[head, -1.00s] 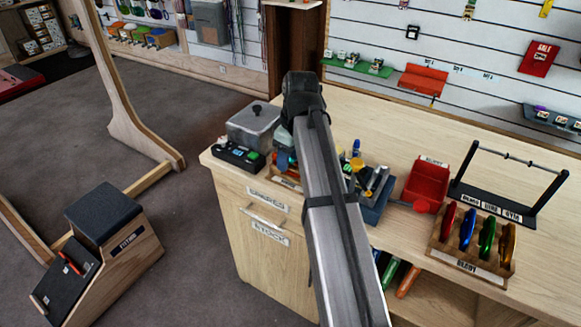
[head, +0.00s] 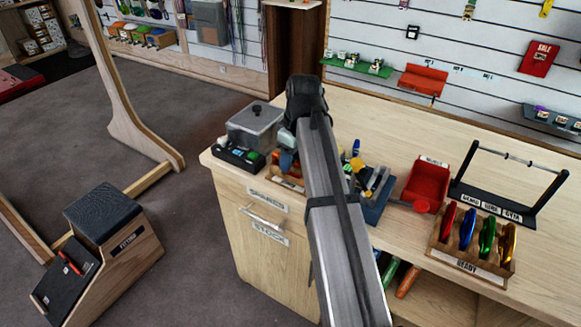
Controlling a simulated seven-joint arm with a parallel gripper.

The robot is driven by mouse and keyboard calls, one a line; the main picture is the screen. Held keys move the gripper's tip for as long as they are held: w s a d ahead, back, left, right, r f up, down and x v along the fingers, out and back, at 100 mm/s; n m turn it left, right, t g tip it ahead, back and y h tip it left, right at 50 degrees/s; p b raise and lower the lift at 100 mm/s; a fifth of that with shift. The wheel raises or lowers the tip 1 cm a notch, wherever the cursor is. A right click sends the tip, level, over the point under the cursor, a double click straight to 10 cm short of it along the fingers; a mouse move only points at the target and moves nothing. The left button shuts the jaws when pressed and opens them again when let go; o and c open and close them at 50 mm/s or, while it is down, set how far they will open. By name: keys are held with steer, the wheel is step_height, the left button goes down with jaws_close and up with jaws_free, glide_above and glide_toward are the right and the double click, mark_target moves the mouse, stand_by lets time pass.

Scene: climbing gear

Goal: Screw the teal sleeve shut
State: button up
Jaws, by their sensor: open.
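My arm reaches up from the bottom of the head view, and its end is over the left part of the workbench. My gripper (head: 287,158) shows only as a small blue-grey part beside the arm, low over a wooden rack (head: 286,183) with red-orange pieces in it. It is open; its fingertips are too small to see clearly. I cannot make out the teal sleeve; it may be hidden behind the gripper or arm. On the right, a wooden rack labelled READY (head: 466,265) holds red, blue, green and orange carabiners.
A grey lidded box (head: 254,128) and a black tray (head: 238,158) stand left of the gripper. A blue tool holder (head: 377,212), a red bin (head: 428,187) and a black bar stand (head: 531,217) are to the right. The bench's back strip is clear.

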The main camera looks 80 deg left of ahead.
steer(key=shift+f, duration=0.85)
steer(key=shift+s+d, duration=0.45)
steer(key=shift+d, duration=0.05)
steer(key=shift+r, duration=1.45)
steer(key=shift+a, duration=0.1)
steer(key=shift+w+a, duration=0.4)
steer(key=shift+w, duration=0.05)
